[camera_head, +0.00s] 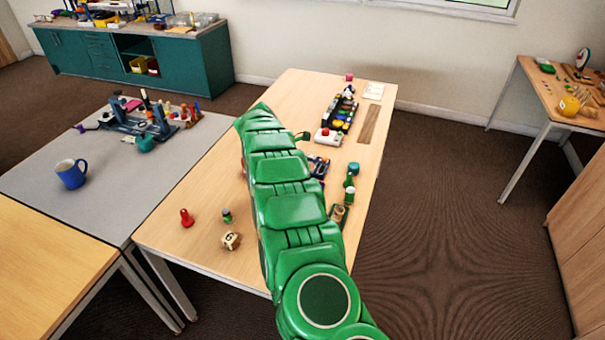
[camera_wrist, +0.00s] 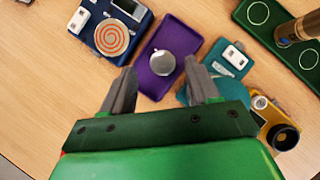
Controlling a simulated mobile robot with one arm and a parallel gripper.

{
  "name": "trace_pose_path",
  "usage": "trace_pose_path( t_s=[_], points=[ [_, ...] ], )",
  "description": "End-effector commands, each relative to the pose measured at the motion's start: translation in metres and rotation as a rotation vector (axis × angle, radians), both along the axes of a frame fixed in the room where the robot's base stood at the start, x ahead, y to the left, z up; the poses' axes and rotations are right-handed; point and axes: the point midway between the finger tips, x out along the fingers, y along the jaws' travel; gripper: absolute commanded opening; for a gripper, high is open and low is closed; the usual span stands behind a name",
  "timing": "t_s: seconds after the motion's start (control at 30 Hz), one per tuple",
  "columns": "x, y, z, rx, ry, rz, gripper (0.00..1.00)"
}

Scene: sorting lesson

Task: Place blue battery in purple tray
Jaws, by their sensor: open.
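In the wrist view a flat purple piece (camera_wrist: 153,78), which may be the purple tray, lies on the table just beyond my fingertips. A round silver knob or disc (camera_wrist: 162,62) sits on it. My gripper (camera_wrist: 163,80) is open, its two grey fingers apart with nothing seen held between them. I cannot pick out a blue battery for certain in either view. In the head view my green arm hides the gripper and part of the table.
In the wrist view a dark blue device with an orange spiral (camera_wrist: 112,38) lies left. A teal piece (camera_wrist: 228,57), a yellow camera-like object (camera_wrist: 275,126) and a green board with rings (camera_wrist: 260,28) lie right. In the head view a red pawn (camera_head: 187,218) stands front left.

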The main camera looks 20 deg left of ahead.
Motion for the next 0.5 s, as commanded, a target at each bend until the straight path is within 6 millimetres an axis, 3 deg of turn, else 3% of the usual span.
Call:
trace_pose_path(
  t_s=[0.3,0.5],
  points=[
    [-0.015,0.014,0.041,0.000,-0.001,0.001,0.60],
    [-0.021,0.022,0.058,0.000,-0.001,0.001,0.60]
  ],
)
